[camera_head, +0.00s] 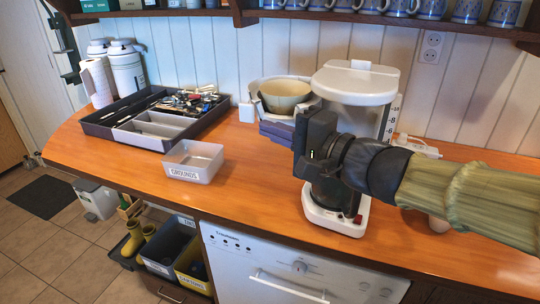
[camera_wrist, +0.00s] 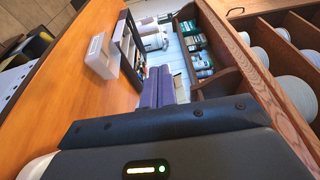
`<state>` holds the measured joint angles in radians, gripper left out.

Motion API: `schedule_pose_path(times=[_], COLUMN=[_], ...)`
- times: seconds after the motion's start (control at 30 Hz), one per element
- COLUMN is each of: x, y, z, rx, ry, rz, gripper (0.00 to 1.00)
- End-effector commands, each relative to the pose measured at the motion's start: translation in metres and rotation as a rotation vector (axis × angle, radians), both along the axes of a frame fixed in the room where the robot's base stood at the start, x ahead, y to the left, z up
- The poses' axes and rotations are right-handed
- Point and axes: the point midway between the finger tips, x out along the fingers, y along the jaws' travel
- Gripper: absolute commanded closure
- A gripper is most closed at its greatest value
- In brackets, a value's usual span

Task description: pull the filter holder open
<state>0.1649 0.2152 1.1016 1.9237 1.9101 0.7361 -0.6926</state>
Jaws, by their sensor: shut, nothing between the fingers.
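The coffee maker (camera_head: 355,83) stands on the counter in the head view, with a white top, a white base (camera_head: 335,219) and a water-level scale on its right side. A dark jug (camera_head: 327,192) shows on the base. My gripper (camera_head: 308,145) is in front of the machine's middle, shut and empty. In the wrist view my gripper's dark body (camera_wrist: 160,135) fills the bottom, and the holder cannot be made out.
A clear bin labelled GROUNDS (camera_head: 193,162) and a dark utensil tray (camera_head: 110,133) stand to the left. A shelf with mugs (camera_head: 430,10) hangs above. The front counter between bin and machine is clear.

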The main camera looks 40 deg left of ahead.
Motion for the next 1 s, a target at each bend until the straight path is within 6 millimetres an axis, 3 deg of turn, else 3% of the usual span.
schedule_pose_path(times=[0.6,1.0], x=[-0.048,-0.057], y=[-0.032,-0.038], z=[0.000,0.000], rx=[-0.003,0.000], ry=[-0.003,0.000], rz=[-0.008,-0.004], gripper=[1.00,1.00])
